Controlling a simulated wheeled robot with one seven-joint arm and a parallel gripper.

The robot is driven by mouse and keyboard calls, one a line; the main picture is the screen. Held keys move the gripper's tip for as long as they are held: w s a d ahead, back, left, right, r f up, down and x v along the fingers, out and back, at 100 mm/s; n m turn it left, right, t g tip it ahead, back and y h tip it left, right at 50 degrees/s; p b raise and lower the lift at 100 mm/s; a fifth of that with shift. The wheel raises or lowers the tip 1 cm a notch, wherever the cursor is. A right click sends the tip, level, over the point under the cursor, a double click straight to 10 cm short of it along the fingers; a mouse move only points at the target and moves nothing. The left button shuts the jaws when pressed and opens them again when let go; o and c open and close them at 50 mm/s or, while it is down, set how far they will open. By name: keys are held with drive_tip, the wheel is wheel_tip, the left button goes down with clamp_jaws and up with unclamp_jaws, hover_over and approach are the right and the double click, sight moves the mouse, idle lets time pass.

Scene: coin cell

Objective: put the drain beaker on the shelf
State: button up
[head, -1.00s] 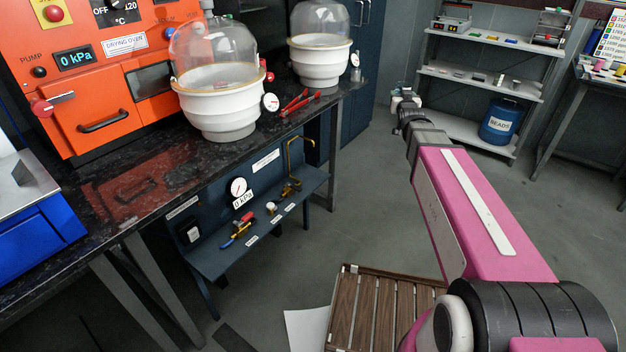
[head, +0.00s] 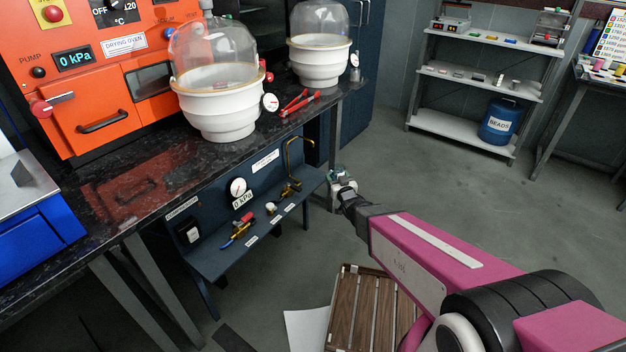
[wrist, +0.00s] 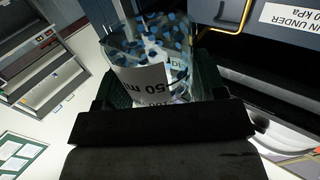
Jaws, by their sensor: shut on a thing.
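My gripper (head: 342,181) is shut on a clear beaker (wrist: 150,72) with a printed white label and dark and blue specks. The wrist view shows the beaker between the two fingers (wrist: 160,88), its base hidden by the gripper. In the head view the gripper is beside the right end of the low blue shelf (head: 230,262) under the bench. It looks small there, and the beaker (head: 339,171) is hard to make out. A grey shelf rack (head: 455,124) stands at the back right, with its bottom board partly clear.
The blue shelf carries a gauge (head: 238,187), valves (head: 240,230) and a brass pipe (head: 300,140). The black bench (head: 120,185) above it holds two domed white vessels (head: 218,105). A blue BEADS drum (head: 501,121) stands on the rack. A wooden slatted platform (head: 365,310) lies on the floor.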

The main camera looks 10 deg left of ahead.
drive_tip(key=s+a+f, duration=0.2)
drive_tip(key=s+f, duration=0.2)
drive_tip(key=y, duration=0.1)
hover_over(313, 178)
drive_tip(key=v, duration=0.3)
drive_tip(key=shift+s+d+n+g, duration=0.2)
drive_tip(key=shift+n+g, duration=0.1)
drive_tip(key=shift+n, duration=0.1)
drive_tip(key=x, duration=0.4)
drive_tip(key=shift+f, duration=0.1)
drive_tip(key=shift+s+f, duration=0.15)
drive_tip(key=shift+f, duration=0.4)
drive_tip(key=shift+s+d+f, duration=0.1)
drive_tip(key=shift+f, duration=0.05)
drive_tip(key=shift+f, duration=0.15)
drive_tip(key=o, duration=1)
